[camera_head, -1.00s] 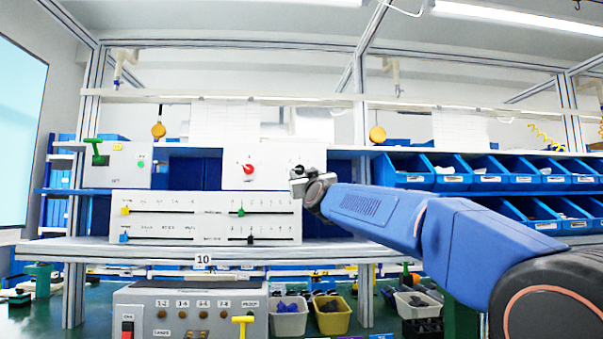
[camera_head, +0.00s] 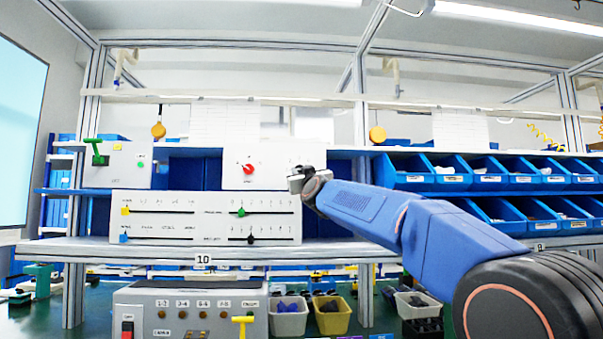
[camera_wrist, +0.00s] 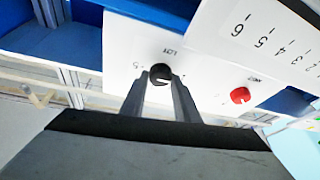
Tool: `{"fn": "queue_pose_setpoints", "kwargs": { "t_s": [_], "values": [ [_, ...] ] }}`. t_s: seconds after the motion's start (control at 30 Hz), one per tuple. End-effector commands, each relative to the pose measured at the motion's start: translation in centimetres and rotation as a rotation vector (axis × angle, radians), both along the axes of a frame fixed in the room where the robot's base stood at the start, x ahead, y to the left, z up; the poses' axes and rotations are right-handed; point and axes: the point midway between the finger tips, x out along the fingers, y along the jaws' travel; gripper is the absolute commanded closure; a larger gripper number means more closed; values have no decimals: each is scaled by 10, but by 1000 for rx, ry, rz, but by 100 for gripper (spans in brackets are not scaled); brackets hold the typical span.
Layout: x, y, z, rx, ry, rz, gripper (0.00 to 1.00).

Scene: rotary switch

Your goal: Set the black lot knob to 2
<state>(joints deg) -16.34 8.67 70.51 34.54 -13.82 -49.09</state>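The black lot knob (camera_wrist: 160,74) is a round dial with a white pointer mark, on a white panel with small LOT lettering, in the wrist view. My gripper (camera_wrist: 158,80) points at it with its two fingers apart, one tip at each side of the knob. The tips are very close to the knob; I cannot tell whether they touch it. In the head view my gripper (camera_head: 297,182) is at the right part of the white panel (camera_head: 234,158) and hides the black knob. The scale numbers around the knob are too small to read.
A red knob (camera_wrist: 240,95) is on the same panel, and shows in the head view (camera_head: 248,169). A slider panel (camera_head: 160,222) with coloured sliders stands below. Blue bins (camera_head: 410,172) are to the right. A grey switch box (camera_head: 150,312) is in front.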

Motion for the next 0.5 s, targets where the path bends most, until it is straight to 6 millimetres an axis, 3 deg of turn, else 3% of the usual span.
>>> {"fn": "queue_pose_setpoints", "kwargs": {
  "t_s": [0.27, 0.5],
  "values": [
    [0, 2, -1, 47, 1, 2, 94],
    [0, 3, -1, 192, 1, 1, 94]
  ]
}}
